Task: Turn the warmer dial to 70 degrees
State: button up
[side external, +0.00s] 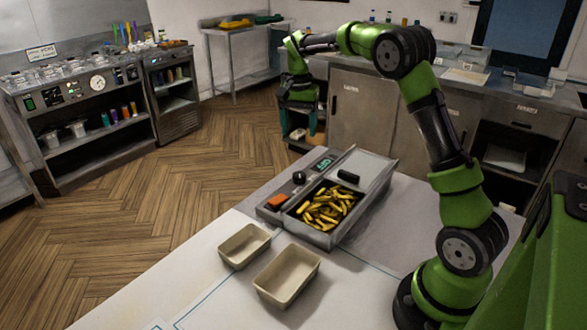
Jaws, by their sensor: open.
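The warmer (268,213) is a grey metal box on the white table, holding yellow fries (326,208) in its well. Its dial (299,178) is a small black knob on the left-hand panel. Between the dial and the far end is a display (322,165) with green digits too small to read surely. An orange switch (277,201) sits nearer on the same panel. My gripper (299,137) is open and empty, pointing down, apart from the dial and above it in the picture. Its exact height over the warmer cannot be told.
A lid with a black handle (348,176) lies at the warmer's far right side. Two empty beige trays (244,246) (287,276) stand in front of the warmer. The white table (150,290) is clear at the front left. Steel cabinets (365,115) stand behind.

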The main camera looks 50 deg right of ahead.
aim_at(299, 174)
jog(key=shift+m, duration=0.8)
notch_tip(299, 174, down, 15)
jog(key=shift+d, duration=0.1)
jog(key=c, duration=1.1)
